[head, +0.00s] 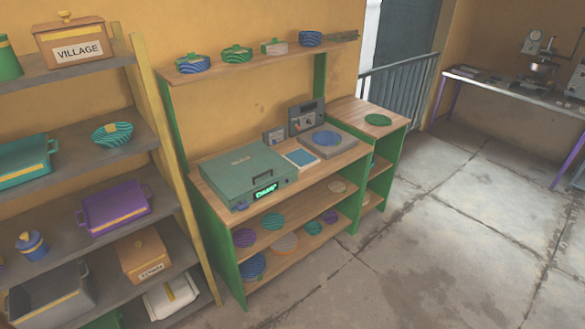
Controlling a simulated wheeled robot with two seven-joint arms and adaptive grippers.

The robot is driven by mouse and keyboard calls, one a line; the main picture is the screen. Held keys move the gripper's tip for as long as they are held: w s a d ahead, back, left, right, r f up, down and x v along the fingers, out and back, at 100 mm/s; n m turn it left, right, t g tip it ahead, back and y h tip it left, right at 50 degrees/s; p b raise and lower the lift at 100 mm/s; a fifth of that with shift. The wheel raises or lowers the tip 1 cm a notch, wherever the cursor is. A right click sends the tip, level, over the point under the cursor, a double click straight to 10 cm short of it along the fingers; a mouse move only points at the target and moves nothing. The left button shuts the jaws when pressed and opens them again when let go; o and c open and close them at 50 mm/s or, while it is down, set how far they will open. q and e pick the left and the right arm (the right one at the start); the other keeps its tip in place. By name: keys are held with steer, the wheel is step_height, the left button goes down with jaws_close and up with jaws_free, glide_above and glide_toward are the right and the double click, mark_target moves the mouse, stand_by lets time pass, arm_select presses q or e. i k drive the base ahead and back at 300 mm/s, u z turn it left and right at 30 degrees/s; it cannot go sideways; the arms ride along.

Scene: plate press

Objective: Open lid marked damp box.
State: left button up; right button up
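A flat grey-green box (238,169) sits on the left part of the wooden bench top. Its lid looks closed. A dark handle (263,175) is on its front side. Below the handle is a small label (265,192) with glowing green letters that appear to read "DAMP". Neither of my grippers is in the head view.
Shelves with boxes (75,48) and bowls (112,132) stand at left. Plates lie below the bench top. The floor (400,240) in front is clear.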

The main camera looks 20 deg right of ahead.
mark_target(236, 173)
steer(key=z, duration=0.15)
steer(key=i, duration=1.3)
steer(key=u, duration=0.65)
